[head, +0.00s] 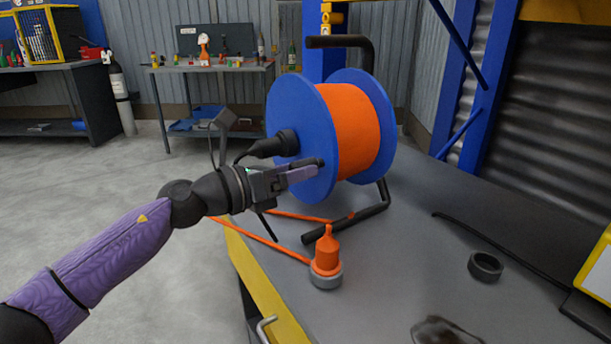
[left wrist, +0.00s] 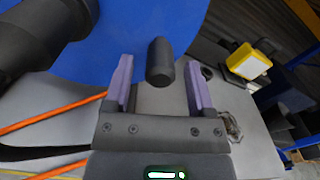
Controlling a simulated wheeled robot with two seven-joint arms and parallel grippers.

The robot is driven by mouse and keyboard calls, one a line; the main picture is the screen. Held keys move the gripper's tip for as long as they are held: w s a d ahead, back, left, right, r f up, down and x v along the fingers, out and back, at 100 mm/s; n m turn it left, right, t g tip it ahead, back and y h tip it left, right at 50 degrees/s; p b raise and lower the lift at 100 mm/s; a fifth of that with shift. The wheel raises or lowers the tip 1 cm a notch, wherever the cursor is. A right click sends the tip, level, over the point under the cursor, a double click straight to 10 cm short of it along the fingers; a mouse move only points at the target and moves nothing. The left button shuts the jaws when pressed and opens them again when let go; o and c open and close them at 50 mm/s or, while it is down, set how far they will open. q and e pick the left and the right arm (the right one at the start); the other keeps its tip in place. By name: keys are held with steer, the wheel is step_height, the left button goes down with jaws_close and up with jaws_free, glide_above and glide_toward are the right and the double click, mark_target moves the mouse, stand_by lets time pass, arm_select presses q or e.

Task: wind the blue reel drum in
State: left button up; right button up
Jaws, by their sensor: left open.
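The blue reel drum (head: 310,130) stands upright in a black tube frame (head: 369,50) on the grey bench, with orange cable (head: 357,128) wound between its two blue discs. Its blue face fills the top of the left wrist view (left wrist: 130,45). A black crank knob (left wrist: 160,62) sticks out from the disc, in front of and between my open left fingers, which hold nothing. My left gripper (head: 302,170) is beside the lower part of the disc in the head view; it also shows in the left wrist view (left wrist: 158,95). My right gripper is not in view.
An orange plug (head: 327,252) stands on the bench (head: 400,260) below the drum, with orange cable (head: 262,240) running off the bench's yellow edge. A black ring (head: 485,266), a dark stain and a black cable lie to the right. Shelves stand behind.

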arm_select(q)
steer(key=shift+x, duration=0.9)
jaws_close()
stand_by(0.8)
